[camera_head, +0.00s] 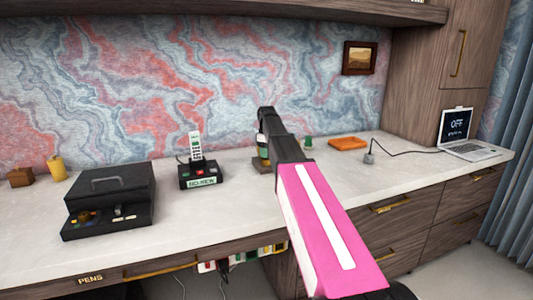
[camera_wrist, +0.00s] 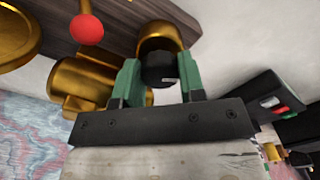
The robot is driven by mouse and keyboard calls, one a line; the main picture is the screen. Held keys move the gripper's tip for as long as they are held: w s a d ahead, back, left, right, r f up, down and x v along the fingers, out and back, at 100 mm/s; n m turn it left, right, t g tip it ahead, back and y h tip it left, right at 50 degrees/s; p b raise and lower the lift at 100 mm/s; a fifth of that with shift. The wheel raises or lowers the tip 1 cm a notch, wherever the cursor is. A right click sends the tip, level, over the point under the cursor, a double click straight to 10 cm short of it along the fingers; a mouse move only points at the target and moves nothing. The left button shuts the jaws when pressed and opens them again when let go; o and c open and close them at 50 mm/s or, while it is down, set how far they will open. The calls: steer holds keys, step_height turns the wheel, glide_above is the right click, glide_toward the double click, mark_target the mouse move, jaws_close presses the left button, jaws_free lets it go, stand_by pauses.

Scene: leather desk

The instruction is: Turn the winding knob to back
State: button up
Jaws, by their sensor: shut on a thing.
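The winding knob (camera_wrist: 163,36) is a gold, rounded piece with a dark face at the upper middle of the wrist view. My gripper (camera_wrist: 159,74) has green fingers on both sides of it and is shut on it. A gold cylinder (camera_wrist: 75,88) lies just left of the fingers, and a red ball (camera_wrist: 87,29) on a stem is at the upper left. A dark wooden base (camera_wrist: 125,22) lies behind them. In the head view my arm hides most of this device; part of its base (camera_head: 262,166) shows. The knob's turn position cannot be told.
A black case (camera_head: 110,190) and a phone on its dock (camera_head: 200,178) stand to the left. An orange item (camera_head: 347,143), a grey block with a cable (camera_head: 369,158) and a laptop (camera_head: 465,135) are to the right. The desk (camera_head: 185,235) is bare along the front.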

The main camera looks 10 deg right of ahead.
stand_by(0.5)
steer(key=o, duration=0.9)
steer(key=shift+o, duration=0.2)
